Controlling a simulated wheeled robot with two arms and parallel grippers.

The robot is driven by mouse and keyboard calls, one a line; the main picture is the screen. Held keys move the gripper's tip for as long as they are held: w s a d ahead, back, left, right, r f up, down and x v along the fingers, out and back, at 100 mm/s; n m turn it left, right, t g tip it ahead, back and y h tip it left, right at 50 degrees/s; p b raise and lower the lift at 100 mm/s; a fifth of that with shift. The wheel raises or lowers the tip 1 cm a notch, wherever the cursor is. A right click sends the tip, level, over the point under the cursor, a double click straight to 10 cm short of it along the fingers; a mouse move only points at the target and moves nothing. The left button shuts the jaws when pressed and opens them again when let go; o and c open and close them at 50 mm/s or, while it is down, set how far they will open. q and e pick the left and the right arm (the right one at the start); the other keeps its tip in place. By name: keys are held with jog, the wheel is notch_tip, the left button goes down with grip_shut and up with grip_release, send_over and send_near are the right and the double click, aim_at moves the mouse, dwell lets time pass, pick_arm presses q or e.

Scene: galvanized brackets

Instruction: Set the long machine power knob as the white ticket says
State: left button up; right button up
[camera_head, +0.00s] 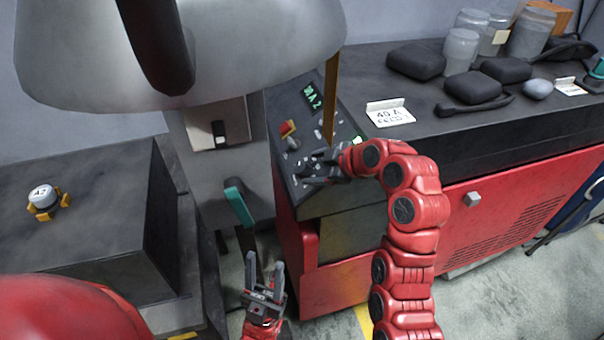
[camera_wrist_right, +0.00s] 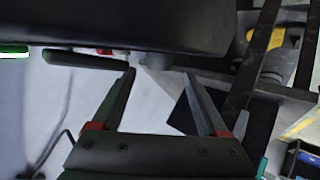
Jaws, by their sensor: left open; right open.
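The white ticket (camera_head: 390,113) stands on the dark bench top and reads "40 A" above a smaller line like "FEED". The long machine's sloped control panel (camera_head: 300,125) has a lit green display (camera_head: 313,96), seemingly "30 A 2", and a red-and-yellow switch (camera_head: 288,129). My right gripper (camera_head: 308,174) is open low over the panel. It hides part of the panel, so I cannot tell which control is the power knob. In the right wrist view, a small grey cylinder (camera_wrist_right: 158,61) shows beyond the open fingers; contact is unclear. My left gripper (camera_head: 264,277) is open and empty, away from the panel.
A teal-handled lever (camera_head: 239,205) stands left of the panel. Black pouches (camera_head: 416,61) and glass jars (camera_head: 460,50) occupy the bench. A grey hood (camera_head: 260,50) overhangs the upper left.

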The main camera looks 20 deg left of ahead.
aim_at(305, 168)
jog(key=p+x, duration=0.1)
jog(key=x, duration=0.4)
jog(key=shift+w+a+f, duration=0.15)
jog(key=shift+a+f, duration=0.05)
jog(key=shift+a, duration=0.1)
jog(key=shift+c, duration=0.4)
grip_shut()
